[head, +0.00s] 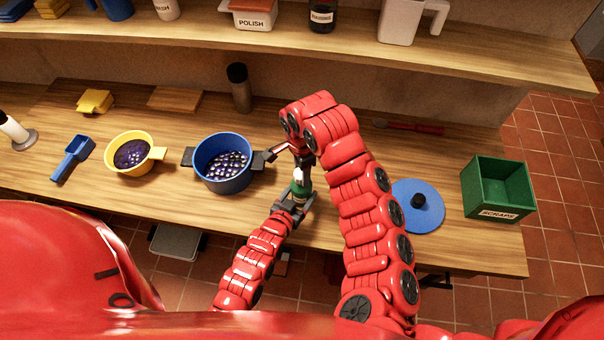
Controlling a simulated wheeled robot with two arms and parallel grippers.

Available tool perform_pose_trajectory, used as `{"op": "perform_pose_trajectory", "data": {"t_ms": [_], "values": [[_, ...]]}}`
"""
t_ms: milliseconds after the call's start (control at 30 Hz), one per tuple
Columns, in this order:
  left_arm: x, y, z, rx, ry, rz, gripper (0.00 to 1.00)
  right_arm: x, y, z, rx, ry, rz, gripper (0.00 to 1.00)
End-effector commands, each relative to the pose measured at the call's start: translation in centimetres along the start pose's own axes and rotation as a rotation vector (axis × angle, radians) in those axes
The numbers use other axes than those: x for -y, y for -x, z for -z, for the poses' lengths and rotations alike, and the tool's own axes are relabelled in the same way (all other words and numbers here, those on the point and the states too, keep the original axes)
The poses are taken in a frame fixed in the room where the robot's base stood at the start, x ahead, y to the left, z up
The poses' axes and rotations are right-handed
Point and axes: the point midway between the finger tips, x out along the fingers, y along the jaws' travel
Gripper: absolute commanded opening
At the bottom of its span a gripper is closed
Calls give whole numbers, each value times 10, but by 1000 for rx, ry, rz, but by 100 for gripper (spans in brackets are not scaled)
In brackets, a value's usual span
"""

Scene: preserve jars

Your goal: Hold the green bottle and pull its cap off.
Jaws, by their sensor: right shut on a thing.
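The green bottle (301,187) stands upright near the middle of the worktop, small in view, with a pale patch near its top. My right gripper (303,163) reaches down over it from above and is shut at the bottle's top, where the cap is. The cap is mostly hidden by the fingers, and I cannot see whether there is a gap between cap and bottle. My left gripper (297,199) is low at the bottle's body, with dark fingers around it. I cannot tell how tightly they close.
A blue pot (224,184) and yellow pot (113,157) stand left. A blue lid (402,210) and green scraps box (491,181) lie right. A shelf (330,48) overhangs the back. The worktop's front edge is close.

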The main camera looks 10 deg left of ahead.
Motion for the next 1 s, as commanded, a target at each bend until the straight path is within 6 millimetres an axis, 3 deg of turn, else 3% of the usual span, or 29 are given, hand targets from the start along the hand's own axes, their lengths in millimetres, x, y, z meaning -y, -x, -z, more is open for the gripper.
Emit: {"op": "perform_pose_trajectory", "data": {"t_ms": [33,133,1000], "values": [[0,0,0,0,0,0,82,0,0,0,0,0,0,6],[0,0,0,0,0,0,100,0,0,0,0,0,0,6],[0,18,0,1,0,0,100,0,0,0,0,0,0,6]]}}
